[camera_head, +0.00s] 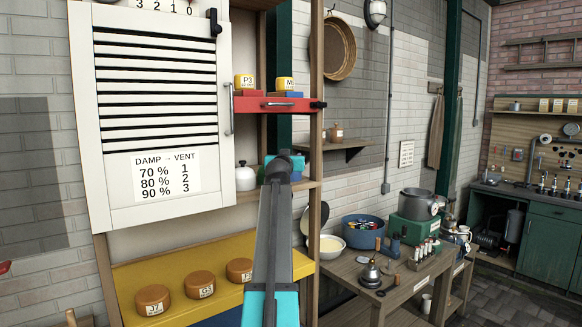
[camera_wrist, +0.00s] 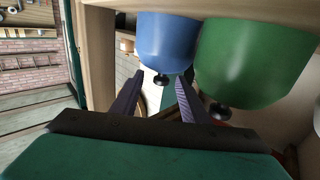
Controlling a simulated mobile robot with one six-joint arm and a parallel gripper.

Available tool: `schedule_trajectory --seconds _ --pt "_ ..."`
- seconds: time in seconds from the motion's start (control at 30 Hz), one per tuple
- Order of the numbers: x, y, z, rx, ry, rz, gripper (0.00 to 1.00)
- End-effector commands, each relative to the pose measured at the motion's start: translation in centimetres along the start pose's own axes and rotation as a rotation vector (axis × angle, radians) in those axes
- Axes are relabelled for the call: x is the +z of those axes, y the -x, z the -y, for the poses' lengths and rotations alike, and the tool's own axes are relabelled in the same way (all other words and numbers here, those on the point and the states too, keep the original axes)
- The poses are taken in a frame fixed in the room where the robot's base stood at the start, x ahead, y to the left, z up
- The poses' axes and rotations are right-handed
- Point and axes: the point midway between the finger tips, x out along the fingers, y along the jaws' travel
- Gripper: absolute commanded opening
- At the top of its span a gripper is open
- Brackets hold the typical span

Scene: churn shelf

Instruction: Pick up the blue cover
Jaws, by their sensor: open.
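The blue cover (camera_wrist: 166,42) is a smooth dome with a small black knob, at the top centre of the wrist view. My gripper (camera_wrist: 159,79) is open, one dark finger on each side of the blue cover's knob in the picture. I cannot tell whether the knob is between the fingers or beyond them, and no grip on it shows. A green cover (camera_wrist: 252,58) with a black knob is close on the right.
A white lidded cover (camera_head: 245,178) stands on the shelf left of my arm. A white louvred door (camera_head: 155,110) is at the left. Brown round pieces (camera_head: 201,284) sit on a yellow board below. A wooden post (camera_head: 316,150) is close on the right.

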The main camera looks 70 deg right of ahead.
Motion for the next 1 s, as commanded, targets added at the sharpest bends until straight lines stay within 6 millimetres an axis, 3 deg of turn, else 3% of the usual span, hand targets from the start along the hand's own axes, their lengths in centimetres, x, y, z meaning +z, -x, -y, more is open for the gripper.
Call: schedule_trajectory --seconds 0.23,0.83,1.0 --pt "-0.1 -2.0 0.0 0.000 0.000 0.000 0.41" --pt "0.0 -2.1 0.1 -0.002 -0.001 0.000 0.41" --pt "0.0 -2.1 0.1 -0.002 -0.001 0.000 0.12"
